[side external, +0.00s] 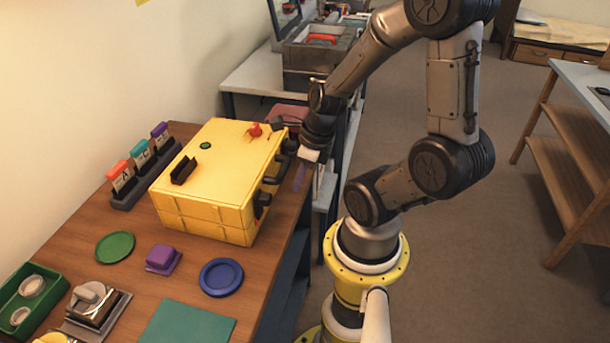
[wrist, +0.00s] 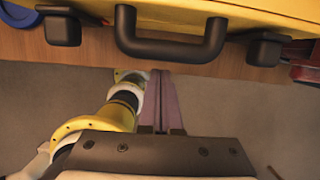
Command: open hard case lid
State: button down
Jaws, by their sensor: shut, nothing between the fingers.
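The yellow hard case (side external: 205,215) stands on the wooden bench with its lid (side external: 222,150) closed. The front of the case carries a black handle (wrist: 170,48) between two black latches, the left one (wrist: 62,28) and the right one (wrist: 264,50) in the wrist view. I cannot tell whether the latches are fastened. My gripper (side external: 298,180) hangs beside the front of the case, past the bench edge. In the wrist view its purple fingers (wrist: 160,78) are together and empty, below the handle and apart from it.
On the bench are a green disc (side external: 115,246), a purple block (side external: 163,259), a blue dish (side external: 221,277) and a teal mat (side external: 188,325). A rack (side external: 150,178) with coloured tags stands behind the case. A red item (wrist: 306,70) lies near the right latch.

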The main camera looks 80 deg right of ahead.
jog(key=shift+w+a+r, duration=0.1)
jog(key=shift+w+r, duration=0.3)
jog(key=shift+r, duration=0.2)
jog(key=shift+w+r, duration=0.4)
jog(key=shift+r, duration=0.15)
jog(key=w+r, duration=0.4)
jog(key=r, duration=0.4)
jog(key=w+r, duration=0.5)
jog(key=r, duration=0.3)
jog(key=w+r+g, duration=0.1)
jog(key=w+r, duration=0.2)
jog(key=w, duration=0.7)
jog(key=w+r+g, duration=0.2)
jog(key=w+r, duration=0.2)
jog(key=w, duration=0.5)
jog(key=shift+w, duration=0.4)
